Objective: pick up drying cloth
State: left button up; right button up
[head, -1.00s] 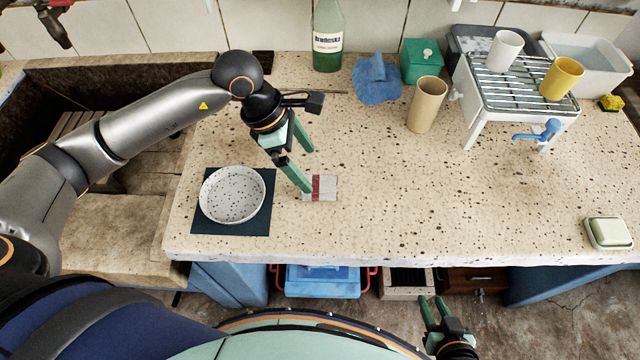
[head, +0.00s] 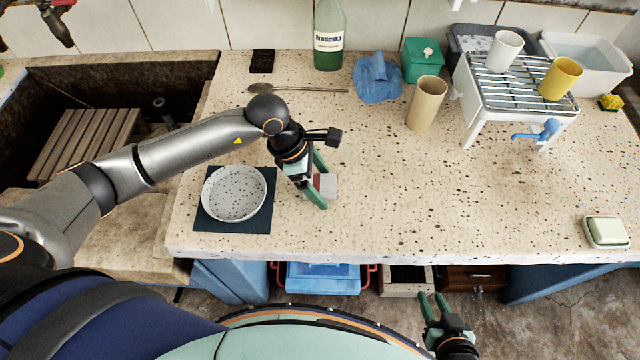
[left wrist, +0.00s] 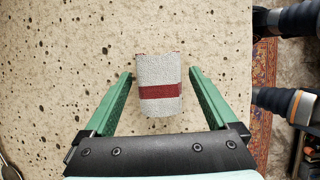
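The drying cloth (head: 327,186) is a small folded grey cloth with a red stripe, lying flat on the speckled stone counter. It also shows in the left wrist view (left wrist: 159,74), between and just ahead of the fingertips. My left gripper (head: 322,180) is open and low over the counter at the cloth, with its fingers on either side and apart from it. In the head view the gripper hides part of the cloth. My right gripper (head: 433,306) is open and empty, in front of the counter's front edge.
A speckled bowl (head: 234,193) on a dark mat (head: 215,225) stands left of the cloth. A spoon (head: 300,89), blue cloth (head: 377,80), tan cup (head: 426,104) and dish rack (head: 515,85) are further back.

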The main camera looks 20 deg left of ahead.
pick_arm(q)
jog(key=c, duration=1.3)
jog(key=shift+r, duration=0.15)
jog(key=shift+w+r, duration=0.1)
jog(key=shift+r, duration=0.5)
jog(key=s+r, duration=0.7)
jog(key=s, duration=0.2)
jog(key=s+r, duration=0.4)
jog(key=s, duration=0.1)
jog(key=shift+s+d+r, duration=0.1)
jog(key=shift+d+r, duration=0.05)
jog(key=shift+r, duration=0.15)
